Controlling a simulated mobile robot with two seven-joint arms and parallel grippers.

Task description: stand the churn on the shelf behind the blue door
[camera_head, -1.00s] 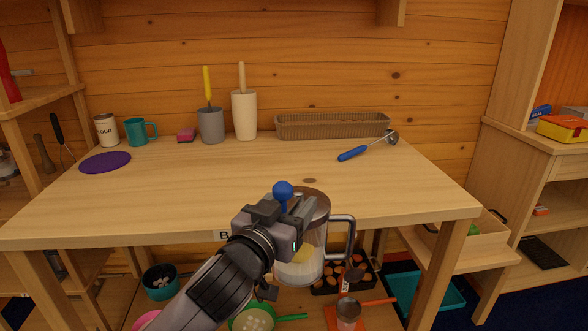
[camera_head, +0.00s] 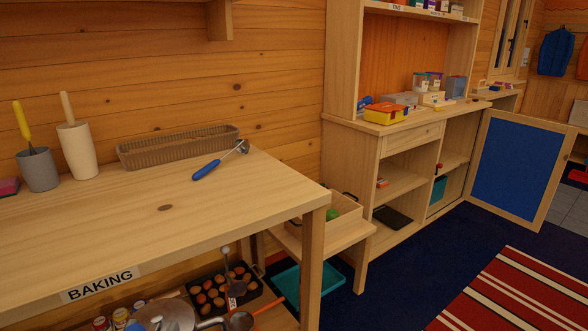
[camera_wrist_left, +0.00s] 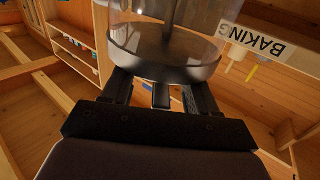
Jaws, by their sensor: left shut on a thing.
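The churn (camera_wrist_left: 165,45) is a clear glass jar with a dark band and a rod inside. In the left wrist view my left gripper (camera_wrist_left: 162,92) is shut on it at the banded end. In the head view, a round grey-topped thing with a handle at the bottom edge may be the churn; most of it is cut off and my gripper is not clear there. The blue door (camera_head: 518,168) has a pale wood frame and stands open at the right, beside a wooden cabinet (camera_head: 367,165). A shelf (camera_head: 452,162) shows in the cabinet's bay near the door. My right gripper is not in view.
The blue carpet (camera_head: 420,255) before the cabinet is clear.

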